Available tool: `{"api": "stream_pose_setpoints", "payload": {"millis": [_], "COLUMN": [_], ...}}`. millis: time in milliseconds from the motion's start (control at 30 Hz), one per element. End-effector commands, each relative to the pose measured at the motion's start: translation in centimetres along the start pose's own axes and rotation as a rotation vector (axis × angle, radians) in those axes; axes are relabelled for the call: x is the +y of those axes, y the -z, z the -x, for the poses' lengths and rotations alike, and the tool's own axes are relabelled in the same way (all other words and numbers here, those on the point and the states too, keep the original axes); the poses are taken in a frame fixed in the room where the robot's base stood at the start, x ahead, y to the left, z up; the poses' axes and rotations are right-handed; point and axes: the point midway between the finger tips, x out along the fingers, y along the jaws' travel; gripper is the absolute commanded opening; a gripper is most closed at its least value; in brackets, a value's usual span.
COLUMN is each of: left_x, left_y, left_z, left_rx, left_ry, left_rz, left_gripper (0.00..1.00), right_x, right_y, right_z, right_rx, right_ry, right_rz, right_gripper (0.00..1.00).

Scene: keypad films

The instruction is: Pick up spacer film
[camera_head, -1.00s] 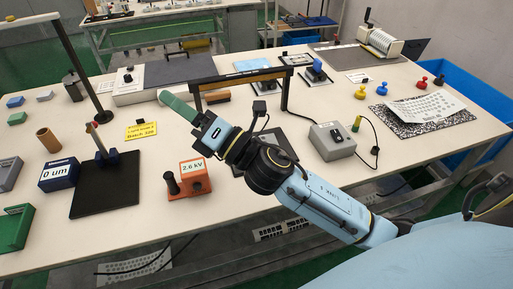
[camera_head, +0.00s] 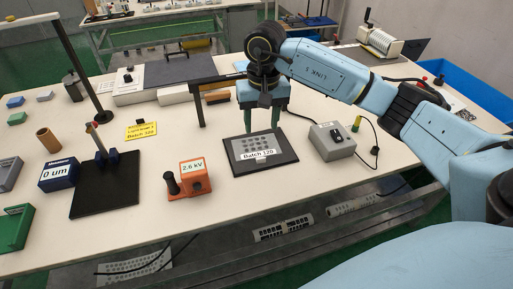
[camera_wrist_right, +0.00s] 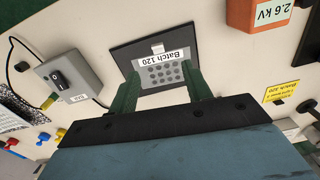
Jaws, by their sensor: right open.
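A grey film with rows of holes (camera_head: 256,146) and a white "Batch 120" label lies on a dark square plate (camera_head: 283,159) near the table's front middle. In the right wrist view the film (camera_wrist_right: 163,73) sits between and beyond my fingers. My right gripper (camera_head: 262,129) points down over the far side of the plate, its green fingers spread with nothing between them. In the right wrist view the open gripper (camera_wrist_right: 160,80) straddles the film's line; whether the fingertips touch it, I cannot tell. My left gripper is out of view.
A grey switch box (camera_head: 332,140) with a cable stands right of the plate. An orange "2.6 kV" block (camera_head: 195,178) stands to its left, and a dark bar frame (camera_head: 202,102) behind. The front strip is clear.

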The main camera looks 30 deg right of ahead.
Motion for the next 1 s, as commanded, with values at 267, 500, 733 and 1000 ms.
{"api": "stream_pose_setpoints", "payload": {"millis": [267, 500, 733, 1000], "left_x": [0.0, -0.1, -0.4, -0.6], "left_y": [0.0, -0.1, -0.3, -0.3], "left_z": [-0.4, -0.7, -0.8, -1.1], "left_rx": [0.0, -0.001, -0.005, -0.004], "left_ry": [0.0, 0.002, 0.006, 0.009], "left_rz": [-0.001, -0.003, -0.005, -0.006], "left_gripper": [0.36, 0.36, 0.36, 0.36], "right_x": [0.8, 0.8, 0.7, 0.7], "right_y": [0.1, 0.1, 0.2, 0.4], "right_z": [-4.4, -7.6, -9.7, -13.0], "right_rx": [-0.005, -0.001, -0.004, 0.0], "right_ry": [-0.03, -0.026, -0.025, -0.025], "right_rz": [0.005, 0.005, 0.005, 0.004], "right_gripper": [0.49, 0.49, 0.49, 0.49]}}
